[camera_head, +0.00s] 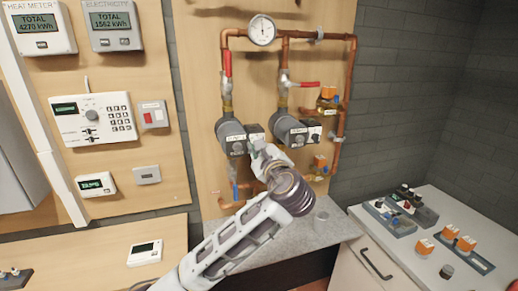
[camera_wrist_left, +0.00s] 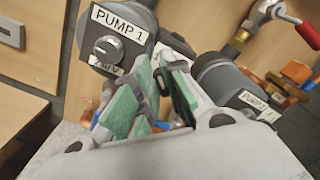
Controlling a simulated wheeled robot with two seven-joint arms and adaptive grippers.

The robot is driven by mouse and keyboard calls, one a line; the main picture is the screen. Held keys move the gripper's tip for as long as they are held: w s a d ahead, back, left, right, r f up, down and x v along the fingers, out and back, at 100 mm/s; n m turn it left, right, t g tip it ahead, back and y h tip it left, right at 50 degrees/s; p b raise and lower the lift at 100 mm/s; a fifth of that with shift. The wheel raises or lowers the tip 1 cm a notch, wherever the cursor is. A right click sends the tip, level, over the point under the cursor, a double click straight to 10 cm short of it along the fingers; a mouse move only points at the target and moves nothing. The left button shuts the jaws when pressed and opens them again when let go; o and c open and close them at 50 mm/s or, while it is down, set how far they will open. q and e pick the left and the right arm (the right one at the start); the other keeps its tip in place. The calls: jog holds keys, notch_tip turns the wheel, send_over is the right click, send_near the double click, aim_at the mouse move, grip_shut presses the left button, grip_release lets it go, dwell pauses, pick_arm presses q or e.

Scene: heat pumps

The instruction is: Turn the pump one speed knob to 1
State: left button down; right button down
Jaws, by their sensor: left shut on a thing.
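Pump one (camera_head: 229,131), a grey pump body, is on the left pipe of the wooden panel. In the left wrist view its front face carries the PUMP 1 label (camera_wrist_left: 117,23) and a silver slotted disc (camera_wrist_left: 105,47). A dark box (camera_head: 254,130) sits at its right side. My left gripper (camera_head: 260,150) reaches that box from below. In the wrist view its green-padded fingers (camera_wrist_left: 160,72) are shut at the box, right of the disc. They are shut on the pump one speed knob, which the fingers hide; its setting cannot be read. My right gripper is not in view.
Pump two (camera_head: 288,130) is close to the right of the gripper. Copper pipes (camera_head: 347,80), red-handled valves (camera_head: 305,84) and a gauge (camera_head: 262,30) surround the pumps. A counter (camera_head: 440,220) with trays of parts stands at the right.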

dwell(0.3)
pick_arm(q)
jog(key=c, duration=1.5)
grip_release()
jog(key=v, duration=1.2)
